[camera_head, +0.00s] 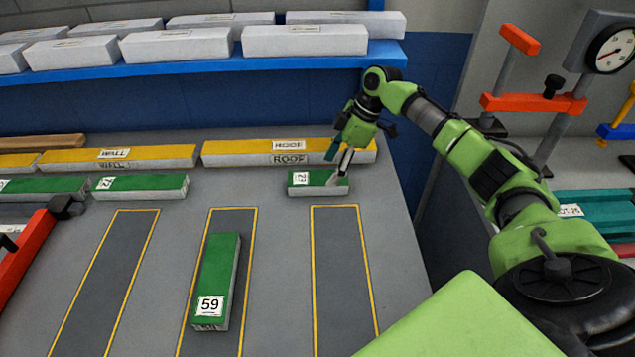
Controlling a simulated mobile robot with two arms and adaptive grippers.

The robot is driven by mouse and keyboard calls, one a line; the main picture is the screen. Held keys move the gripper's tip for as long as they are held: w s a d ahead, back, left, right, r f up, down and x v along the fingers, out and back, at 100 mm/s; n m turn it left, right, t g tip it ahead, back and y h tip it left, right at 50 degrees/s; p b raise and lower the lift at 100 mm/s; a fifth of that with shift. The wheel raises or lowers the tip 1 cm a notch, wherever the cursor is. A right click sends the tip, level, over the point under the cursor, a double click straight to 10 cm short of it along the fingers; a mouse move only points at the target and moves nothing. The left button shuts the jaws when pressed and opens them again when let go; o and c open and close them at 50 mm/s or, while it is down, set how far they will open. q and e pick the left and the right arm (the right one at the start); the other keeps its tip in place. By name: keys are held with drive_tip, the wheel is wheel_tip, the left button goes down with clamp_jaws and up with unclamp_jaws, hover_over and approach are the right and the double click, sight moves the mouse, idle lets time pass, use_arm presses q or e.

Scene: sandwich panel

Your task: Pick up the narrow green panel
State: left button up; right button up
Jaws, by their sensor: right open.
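Several green-topped panels are in view. A short one (312,190) with a white label lies in front of the roof panel, and my right gripper (342,172) is at its right end. My right gripper is open, with its fingers pointing down at this panel; I cannot tell whether they touch it. Another green panel (218,272), marked 59, lies lengthwise inside the middle yellow outline. Two more green panels, one (150,186) and another (35,188), lie at the left. My left gripper is not in view.
A yellow ROOF panel (235,153) and WALL panel (118,157) lie behind the green ones. White boxes (305,40) stand on a blue shelf (230,66). A red bar (25,252) crosses the left edge. The left outlined slot (103,285) and right outlined slot (342,275) are empty.

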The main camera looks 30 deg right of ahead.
sight(328, 178)
drive_tip(key=x, duration=0.5)
drive_tip(key=shift+s+d+f+p, duration=0.1)
drive_tip(key=shift+d+f+p, duration=0.05)
drive_tip(key=shift+d+p, duration=0.25)
drive_tip(key=c, duration=1.2)
drive_tip(key=shift+c, duration=0.2)
